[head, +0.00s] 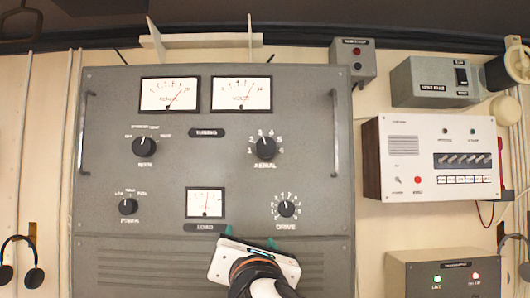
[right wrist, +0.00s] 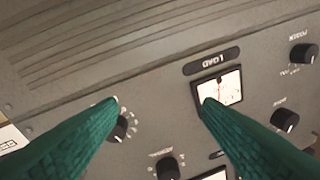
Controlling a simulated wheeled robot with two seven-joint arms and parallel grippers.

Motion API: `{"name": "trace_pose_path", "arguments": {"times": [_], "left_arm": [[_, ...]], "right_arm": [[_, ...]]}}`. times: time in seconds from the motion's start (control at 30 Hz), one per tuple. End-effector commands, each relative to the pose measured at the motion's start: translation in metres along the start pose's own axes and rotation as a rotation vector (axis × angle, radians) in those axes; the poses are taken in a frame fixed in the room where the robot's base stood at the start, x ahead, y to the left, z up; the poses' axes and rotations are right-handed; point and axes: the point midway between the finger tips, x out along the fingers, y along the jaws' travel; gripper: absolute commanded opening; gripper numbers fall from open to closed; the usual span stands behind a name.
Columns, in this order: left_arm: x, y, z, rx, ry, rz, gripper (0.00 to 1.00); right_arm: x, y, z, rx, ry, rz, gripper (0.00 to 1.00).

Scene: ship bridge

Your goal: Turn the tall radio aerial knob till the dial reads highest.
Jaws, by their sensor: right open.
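The grey radio panel (head: 110,100) stands upright in front of me. The black AERIAL knob (head: 263,147) sits right of centre with a numbered scale around it; its pointer is too small to read surely. It also shows at the lower edge of the right wrist view (right wrist: 167,168). The LOAD dial (head: 206,203) has its needle near upright, around mid-scale; it shows in the right wrist view (right wrist: 219,87) too. My right gripper (head: 250,237) is open and empty before the panel's lower part, below the DRIVE knob (head: 286,209) and AERIAL knob. My left gripper is not in view.
Two upper meters (head: 170,94) (head: 241,93) have needles leaning right. A MODE knob (head: 144,146) and POWER knob (head: 128,206) are at left. Vertical handles (head: 335,130) edge the panel. A white intercom box (head: 432,158) hangs to the right.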

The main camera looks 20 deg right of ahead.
Motion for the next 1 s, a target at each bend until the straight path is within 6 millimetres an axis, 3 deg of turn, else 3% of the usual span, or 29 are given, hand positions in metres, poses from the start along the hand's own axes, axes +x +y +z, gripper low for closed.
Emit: {"name": "trace_pose_path", "arguments": {"times": [0.03,0.1,0.2,0.3,0.47,1.0], "left_arm": [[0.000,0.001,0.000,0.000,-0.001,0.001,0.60],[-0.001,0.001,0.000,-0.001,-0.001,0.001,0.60],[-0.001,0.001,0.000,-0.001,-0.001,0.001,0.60],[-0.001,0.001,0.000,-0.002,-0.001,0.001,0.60],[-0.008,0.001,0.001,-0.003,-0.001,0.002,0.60],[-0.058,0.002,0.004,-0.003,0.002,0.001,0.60]], "right_arm": [[-0.008,-0.006,-0.033,-0.084,0.075,0.002,0.60],[-0.018,-0.011,-0.064,-0.187,0.147,0.016,0.60],[-0.030,-0.015,-0.094,-0.291,0.218,0.039,0.60],[-0.037,-0.017,-0.109,-0.346,0.253,0.056,0.60],[-0.029,-0.018,-0.118,-0.366,0.261,0.064,0.60],[0.063,-0.017,-0.144,-0.362,0.261,0.062,0.60]]}}
